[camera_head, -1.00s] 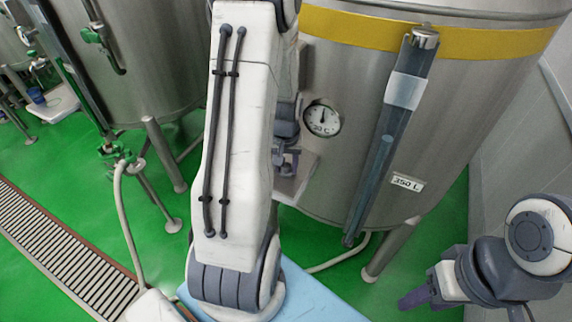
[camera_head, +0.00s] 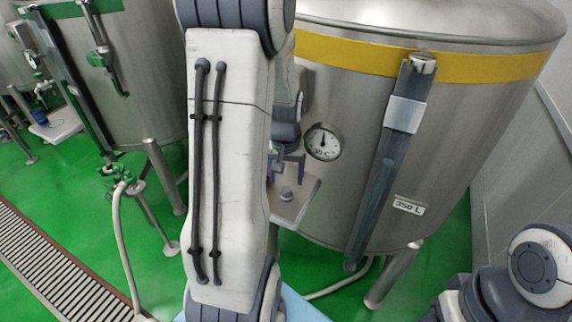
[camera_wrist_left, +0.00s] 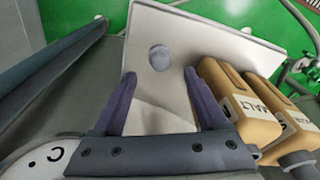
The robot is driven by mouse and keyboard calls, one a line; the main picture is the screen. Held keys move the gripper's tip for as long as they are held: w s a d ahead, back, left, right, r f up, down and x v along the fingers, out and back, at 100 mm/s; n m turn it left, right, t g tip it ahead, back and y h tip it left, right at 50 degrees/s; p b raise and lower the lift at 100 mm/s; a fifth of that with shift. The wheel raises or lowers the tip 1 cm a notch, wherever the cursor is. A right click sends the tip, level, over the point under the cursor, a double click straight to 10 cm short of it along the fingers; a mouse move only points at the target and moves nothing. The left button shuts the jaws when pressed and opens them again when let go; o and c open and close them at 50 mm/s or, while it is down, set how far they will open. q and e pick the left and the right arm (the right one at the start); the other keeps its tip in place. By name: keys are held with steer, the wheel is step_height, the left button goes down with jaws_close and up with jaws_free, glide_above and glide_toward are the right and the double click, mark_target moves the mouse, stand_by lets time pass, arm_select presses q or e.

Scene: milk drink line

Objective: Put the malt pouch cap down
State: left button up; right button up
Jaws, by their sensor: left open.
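The malt pouch cap (camera_head: 287,194) is a small grey round piece resting on the white shelf (camera_head: 306,200) in front of the tank. In the left wrist view the cap (camera_wrist_left: 159,58) lies on the bare shelf plate (camera_wrist_left: 211,45), apart from the fingers. My left gripper (camera_head: 288,162) is just above the cap, open and empty; its two purple fingers spread below the cap in the left wrist view (camera_wrist_left: 160,76). Tan pouches stand at the right there, one marked MALT (camera_wrist_left: 238,100). My right gripper is mostly cut off at the lower right; its fingers cannot be made out.
The steel tank (camera_head: 460,130) with a yellow band stands close behind the shelf. A gauge (camera_head: 323,142) and a sight tube (camera_head: 385,160) stick out near it. A second pouch (camera_wrist_left: 292,128) stands beside the first. My left arm hides part of the shelf.

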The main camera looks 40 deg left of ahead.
arm_select(q)
step_height(320, 180, up, 6)
steer(key=shift+s+d, duration=0.3)
steer(key=shift+d, duration=0.05)
